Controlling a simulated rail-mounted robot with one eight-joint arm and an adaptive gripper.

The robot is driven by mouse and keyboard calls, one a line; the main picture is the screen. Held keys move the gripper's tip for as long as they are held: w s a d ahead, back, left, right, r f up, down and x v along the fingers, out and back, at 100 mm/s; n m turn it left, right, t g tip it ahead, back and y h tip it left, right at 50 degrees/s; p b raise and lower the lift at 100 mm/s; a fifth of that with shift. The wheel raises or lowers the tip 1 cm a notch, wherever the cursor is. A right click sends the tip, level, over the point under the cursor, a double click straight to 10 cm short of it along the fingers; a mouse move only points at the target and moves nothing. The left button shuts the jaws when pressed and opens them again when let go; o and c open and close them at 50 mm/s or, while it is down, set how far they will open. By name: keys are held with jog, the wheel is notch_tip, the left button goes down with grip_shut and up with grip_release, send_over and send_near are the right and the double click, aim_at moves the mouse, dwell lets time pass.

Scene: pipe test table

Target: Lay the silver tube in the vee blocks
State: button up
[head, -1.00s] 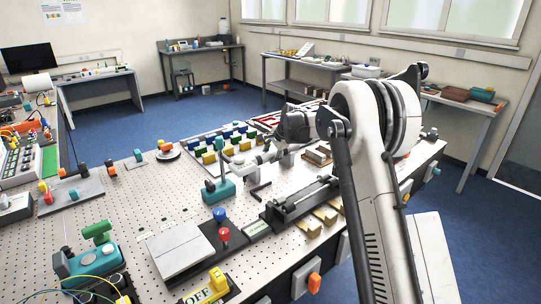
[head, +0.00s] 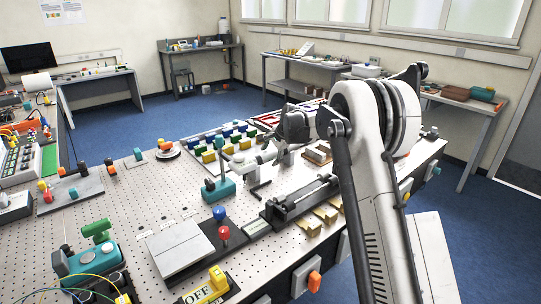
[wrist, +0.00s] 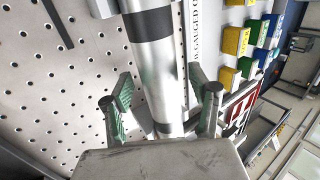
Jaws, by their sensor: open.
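The silver tube (wrist: 155,62) with dark bands runs down the middle of the wrist view. My gripper (wrist: 161,82) is open, with one green-padded finger on each side of the tube and a visible gap at both sides. The tube's lower end is hidden behind my gripper's body. In the head view my gripper (head: 292,128) is over the far part of the perforated table, and a pale cylinder just left of it looks like the tube (head: 244,161). A long dark grooved fixture (head: 300,199) lies nearer; I cannot tell whether it is the vee blocks.
Rows of yellow, green and blue blocks (head: 225,141) stand beyond the tube. A teal stand (head: 220,187) is close on its left, and a black bent rod (head: 259,186) lies nearby.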

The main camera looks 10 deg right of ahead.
jog(key=v, duration=1.2)
